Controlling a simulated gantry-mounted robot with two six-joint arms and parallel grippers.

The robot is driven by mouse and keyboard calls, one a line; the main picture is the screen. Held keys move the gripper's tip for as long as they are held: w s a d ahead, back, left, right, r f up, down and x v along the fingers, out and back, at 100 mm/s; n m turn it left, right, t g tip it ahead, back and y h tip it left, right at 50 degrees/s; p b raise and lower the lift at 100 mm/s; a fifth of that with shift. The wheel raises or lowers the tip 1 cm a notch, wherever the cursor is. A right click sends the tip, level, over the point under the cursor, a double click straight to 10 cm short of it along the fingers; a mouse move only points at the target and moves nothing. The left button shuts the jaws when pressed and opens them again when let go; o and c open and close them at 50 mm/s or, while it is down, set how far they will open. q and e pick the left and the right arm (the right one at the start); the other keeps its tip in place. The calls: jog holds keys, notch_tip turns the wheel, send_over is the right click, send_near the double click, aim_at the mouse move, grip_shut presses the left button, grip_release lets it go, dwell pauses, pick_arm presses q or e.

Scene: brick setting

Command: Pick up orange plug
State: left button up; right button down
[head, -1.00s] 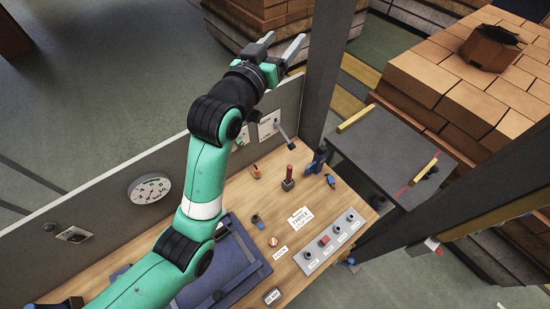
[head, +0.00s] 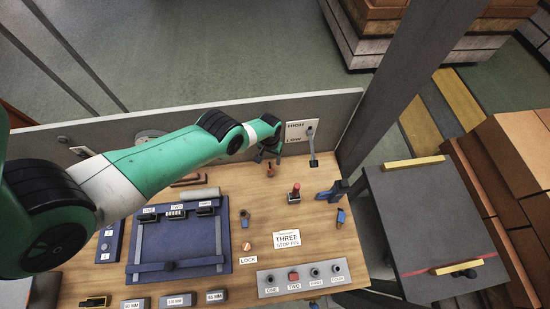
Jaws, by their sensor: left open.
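A small orange plug (head: 270,171) stands on the wooden bench top near the back panel, in the upper middle of the head view. My left gripper (head: 269,157) points down close behind or above the plug and overlaps it in the picture. It is open. The fingertips are small and dark, and I cannot tell whether they touch the plug. My right gripper is not in view.
A lever (head: 311,145) on a HIGH/LOW plate stands right of the gripper. A red-topped post (head: 294,192) and a blue clamp (head: 335,191) stand nearby. A blue fixture (head: 180,262) lies left, a button box (head: 304,278) in front. The back panel (head: 345,105) rises close behind.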

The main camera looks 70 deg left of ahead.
aim_at(270, 168)
pick_arm(q)
jog(key=f+b, duration=0.5)
jog(key=f, duration=0.1)
jog(key=f+b, duration=0.5)
jog(key=shift+s+f+b, duration=0.2)
jog(key=shift+f+b, duration=0.15)
jog(key=shift+r, duration=0.15)
grip_shut()
